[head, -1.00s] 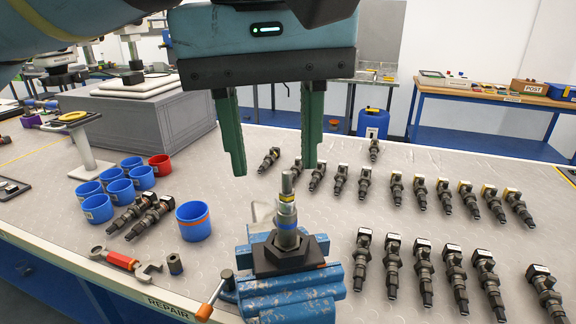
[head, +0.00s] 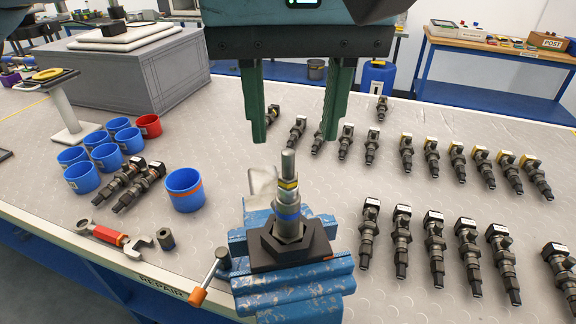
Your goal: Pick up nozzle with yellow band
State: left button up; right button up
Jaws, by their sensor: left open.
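The nozzle with the yellow band (head: 288,190) stands upright in the blue vise (head: 293,289). It is a grey metal piece with a thin bare tip at the top, a yellow band, and a blue band lower down. Its base sits in a dark hexagonal block (head: 290,246) on the vise. My left gripper (head: 297,140) is open and empty, its two green fingers pointing down. The fingers hang above the nozzle tip, one on each side of it in the picture; they do not touch it. My right gripper is not in view.
Several injectors (head: 438,245) lie in two rows to the right. Blue cups (head: 79,177), a red cup (head: 148,125) and an orange-striped cup (head: 184,190) stand at left. A red-handled wrench (head: 113,238) lies near the front edge. The vise handle (head: 211,276) sticks out left.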

aim_at(288, 152)
pick_arm(q)
jog(key=shift+w+a+f, duration=0.15)
jog(key=shift+f, duration=1.1)
jog(key=shift+w+a+f, duration=0.1)
jog(key=shift+w+f, duration=0.05)
jog(key=shift+f, duration=1.05)
grip_shut()
